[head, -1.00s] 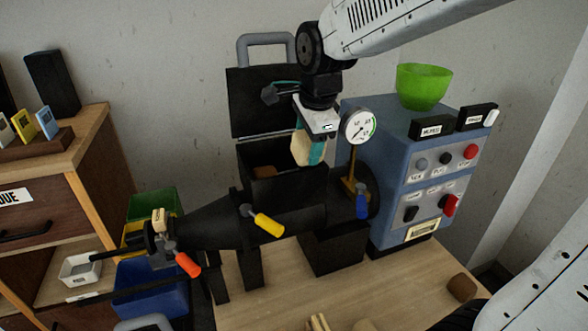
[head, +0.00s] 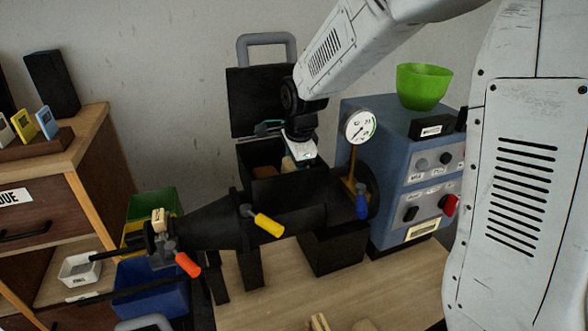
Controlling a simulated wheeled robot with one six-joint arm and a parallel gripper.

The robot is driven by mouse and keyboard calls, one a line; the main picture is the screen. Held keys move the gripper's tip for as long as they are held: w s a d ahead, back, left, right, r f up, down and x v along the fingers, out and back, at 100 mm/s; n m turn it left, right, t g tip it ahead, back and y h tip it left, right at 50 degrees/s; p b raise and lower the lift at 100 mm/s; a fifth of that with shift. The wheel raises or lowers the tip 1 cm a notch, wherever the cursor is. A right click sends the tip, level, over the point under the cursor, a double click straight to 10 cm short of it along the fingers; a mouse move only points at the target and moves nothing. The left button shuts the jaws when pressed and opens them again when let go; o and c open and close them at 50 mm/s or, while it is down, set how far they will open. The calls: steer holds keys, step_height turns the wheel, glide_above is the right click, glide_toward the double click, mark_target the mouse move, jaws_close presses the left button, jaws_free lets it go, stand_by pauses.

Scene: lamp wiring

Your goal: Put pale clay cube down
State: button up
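The pale clay cube (head: 288,164) shows as a small beige patch just under my gripper (head: 296,164). My gripper points down into the mouth of a black open-lidded box (head: 245,157), with a teal fingertip against the cube's right side. The gripper appears shut on the cube. The cube's lower part is hidden behind the box's front and the black machine, so I cannot tell whether it touches the box floor. A brown block (head: 265,171) lies inside the box, left of the cube.
A black horizontal machine (head: 290,210) with yellow and blue handles stands right in front of the box. A dial gauge (head: 360,126) and a blue control cabinet (head: 390,180) with a green bowl (head: 423,86) are close on the right. The box's raised lid (head: 255,105) stands behind.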

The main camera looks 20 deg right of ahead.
steer(key=g, duration=0.2)
steer(key=shift+w+r+g, duration=0.15)
steer(key=shift+w+g, duration=0.2)
steer(key=shift+g, duration=0.05)
steer(key=shift+s+f, duration=0.1)
steer(key=shift+f, duration=0.65)
steer(key=o, duration=1.4)
steer(key=shift+f, duration=0.15)
steer(key=shift+c, duration=0.2)
